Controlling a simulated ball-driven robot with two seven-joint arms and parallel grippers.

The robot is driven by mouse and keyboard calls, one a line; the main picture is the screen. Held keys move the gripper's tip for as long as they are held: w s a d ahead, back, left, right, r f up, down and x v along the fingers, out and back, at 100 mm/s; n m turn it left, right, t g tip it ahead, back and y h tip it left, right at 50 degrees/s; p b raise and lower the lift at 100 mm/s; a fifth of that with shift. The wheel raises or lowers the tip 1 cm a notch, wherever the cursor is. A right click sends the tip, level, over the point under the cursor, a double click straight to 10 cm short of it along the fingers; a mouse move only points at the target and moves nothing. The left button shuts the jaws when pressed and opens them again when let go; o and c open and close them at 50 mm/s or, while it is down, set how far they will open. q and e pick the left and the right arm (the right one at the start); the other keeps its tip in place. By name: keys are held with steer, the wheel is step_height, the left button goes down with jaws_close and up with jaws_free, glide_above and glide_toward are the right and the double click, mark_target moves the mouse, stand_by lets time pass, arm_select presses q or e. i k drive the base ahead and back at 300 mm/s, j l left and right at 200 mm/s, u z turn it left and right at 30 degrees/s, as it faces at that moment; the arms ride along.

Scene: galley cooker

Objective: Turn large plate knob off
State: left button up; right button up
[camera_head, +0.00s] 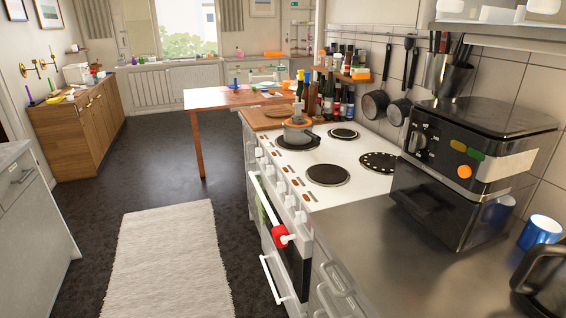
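The white cooker (355,191) stands right of centre, its front facing left. Several white knobs (290,201) run along its front edge; they are small, and I cannot tell their turn positions or which one serves the large plate. A black plate (328,174) at the near front is bare. A dotted dark plate (378,162) and a smaller plate (343,133) lie towards the wall. A pot (298,132) with an orange rim stands on the far front plate. Neither of my grippers is in view.
A white oven handle (266,212) with a red item (280,236) on it juts out below the knobs. A steel counter (400,270) holds a black coffee machine (465,170) and blue mug (540,231). Floor with a pale rug (172,260) lies open to the left.

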mark_target(264, 160)
steer(key=i+j+z, duration=0.1)
steer(key=z, duration=0.25)
steer(key=i+j+z, duration=0.2)
steer(key=z, duration=0.15)
steer(key=i+j+z, duration=0.1)
steer(key=z, duration=0.25)
steer(key=j, duration=0.1)
